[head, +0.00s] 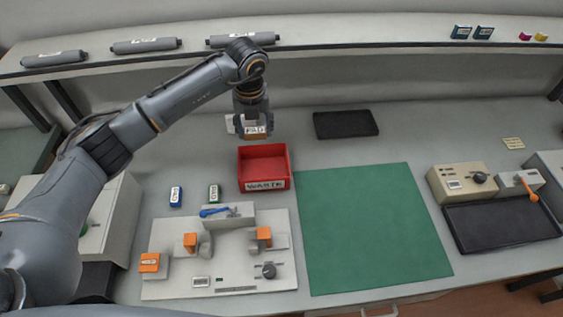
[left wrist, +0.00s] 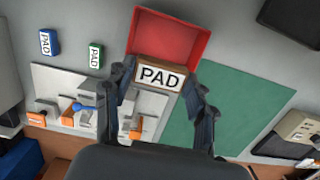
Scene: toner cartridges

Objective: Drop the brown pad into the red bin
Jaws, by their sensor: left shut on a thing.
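The brown pad (left wrist: 161,75), a small block with a white label reading PAD, is held in my left gripper (left wrist: 160,92). It also shows in the head view (head: 256,131), in the jaws of the left gripper (head: 254,128). The red bin (head: 265,184), an open box labelled WASTE, stands on the bench. In the head view the pad appears just beyond the bin's back edge. In the left wrist view the bin (left wrist: 172,25) shows behind the pad, and the pad hides part of it. My right gripper is in neither view.
A blue pad (head: 176,196) and a green pad (head: 214,194) stand left of the bin. A grey fixture plate (head: 220,273) with orange clamps lies in front. A green mat (head: 360,225) lies to the right, and a black tray (head: 346,124) lies behind it.

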